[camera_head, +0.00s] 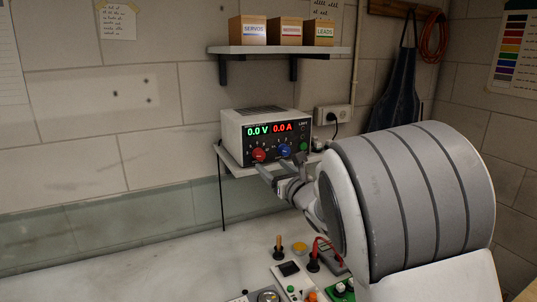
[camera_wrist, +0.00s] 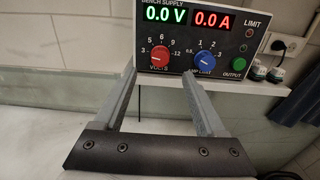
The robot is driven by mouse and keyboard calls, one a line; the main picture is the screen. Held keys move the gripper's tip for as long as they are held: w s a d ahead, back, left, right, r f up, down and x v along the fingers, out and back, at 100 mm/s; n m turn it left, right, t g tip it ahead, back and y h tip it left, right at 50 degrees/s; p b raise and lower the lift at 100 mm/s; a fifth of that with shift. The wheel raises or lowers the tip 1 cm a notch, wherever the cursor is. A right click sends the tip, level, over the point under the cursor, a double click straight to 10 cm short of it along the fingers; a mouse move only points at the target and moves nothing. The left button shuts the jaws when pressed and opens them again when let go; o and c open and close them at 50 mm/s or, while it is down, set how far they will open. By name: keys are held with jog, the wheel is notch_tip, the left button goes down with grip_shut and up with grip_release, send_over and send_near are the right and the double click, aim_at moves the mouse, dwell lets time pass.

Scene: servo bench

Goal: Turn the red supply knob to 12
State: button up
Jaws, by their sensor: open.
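The red supply knob (camera_head: 259,154) is at the lower left of the bench supply's front panel, under the green 0.0 V readout. In the wrist view the red knob (camera_wrist: 160,57) has a printed scale around it, with 3 at the left and 12 at the right. Its pointer appears to be toward the left, though it is small. My gripper (camera_head: 272,168) is in front of the panel, just below the knobs. In the wrist view my gripper (camera_wrist: 158,73) is open and empty, its fingers on either side below the red knob, with no visible contact.
A blue amp-limit knob (camera_wrist: 207,58) sits right of the red one, close to the right finger. The supply (camera_head: 240,132) stands on a small wall shelf (camera_head: 232,168). Bench controls (camera_head: 300,248) lie below. A higher shelf (camera_head: 280,50) holds boxes.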

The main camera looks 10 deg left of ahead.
aim_at(261, 156)
jog(key=p+x, duration=0.2)
jog(key=x, duration=0.5)
jog(key=shift+w+a, duration=0.2)
jog(key=shift+w, duration=0.1)
grip_shut()
